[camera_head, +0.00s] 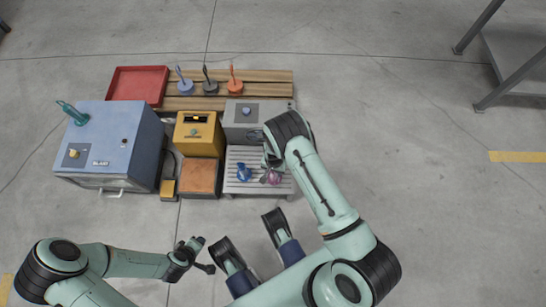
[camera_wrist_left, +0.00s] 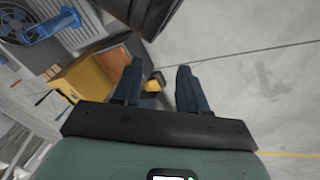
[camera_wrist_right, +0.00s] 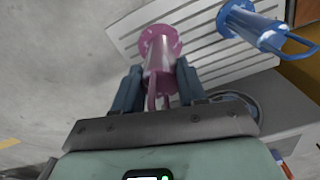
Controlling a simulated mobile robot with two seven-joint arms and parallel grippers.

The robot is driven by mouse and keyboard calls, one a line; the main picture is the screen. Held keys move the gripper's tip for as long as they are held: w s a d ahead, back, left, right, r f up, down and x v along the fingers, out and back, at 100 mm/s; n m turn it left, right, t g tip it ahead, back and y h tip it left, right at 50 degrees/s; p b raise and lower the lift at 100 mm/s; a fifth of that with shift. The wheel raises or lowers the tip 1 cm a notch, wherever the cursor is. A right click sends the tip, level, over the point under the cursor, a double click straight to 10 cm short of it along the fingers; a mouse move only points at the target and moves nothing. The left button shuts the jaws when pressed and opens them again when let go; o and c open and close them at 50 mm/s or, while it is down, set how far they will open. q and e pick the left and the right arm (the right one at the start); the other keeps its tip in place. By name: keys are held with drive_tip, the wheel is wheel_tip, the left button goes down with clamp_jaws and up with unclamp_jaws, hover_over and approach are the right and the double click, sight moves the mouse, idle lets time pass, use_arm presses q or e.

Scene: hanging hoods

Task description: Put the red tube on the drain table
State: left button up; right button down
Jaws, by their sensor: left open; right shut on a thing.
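A pinkish-red tube (camera_wrist_right: 158,62) with a round flange and a looped handle shows between the fingers of my right gripper (camera_wrist_right: 157,75), which is shut on it. In the head view, this tube (camera_head: 272,178) is over the right front part of the grey slatted drain table (camera_head: 240,187), partly hidden by my right gripper (camera_head: 268,165). I cannot tell whether its flange touches the slats. A blue tube (camera_head: 243,172) rests on the drain table to its left; it also shows in the right wrist view (camera_wrist_right: 255,27). My left gripper (camera_wrist_left: 158,72) is open and empty.
Three upright pieces stand on a wooden slatted base: purple-blue (camera_head: 185,86), black (camera_head: 210,86) and orange-red (camera_head: 235,85).

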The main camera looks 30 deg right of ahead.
sight(274, 174)
drive_tip(key=shift+f, duration=0.55)
wheel_tip(274, 174, down, 4)
drive_tip(key=shift+r+b, duration=0.2)
drive_tip(key=shift+b, duration=0.5)
use_arm(q)
drive_tip(key=s+f, duration=0.2)
drive_tip(key=shift+a+f+g, duration=0.3)
drive_tip(key=shift+a, duration=0.05)
use_arm(e)
drive_tip(key=shift+f, duration=0.1)
drive_tip(key=shift+f, duration=0.15)
drive_tip(key=c, duration=0.6)
unclamp_jaws()
drive_tip(key=shift+c, duration=0.2)
use_arm(q)
drive_tip(key=shift+s+f, duration=0.15)
drive_tip(key=shift+f, duration=0.05)
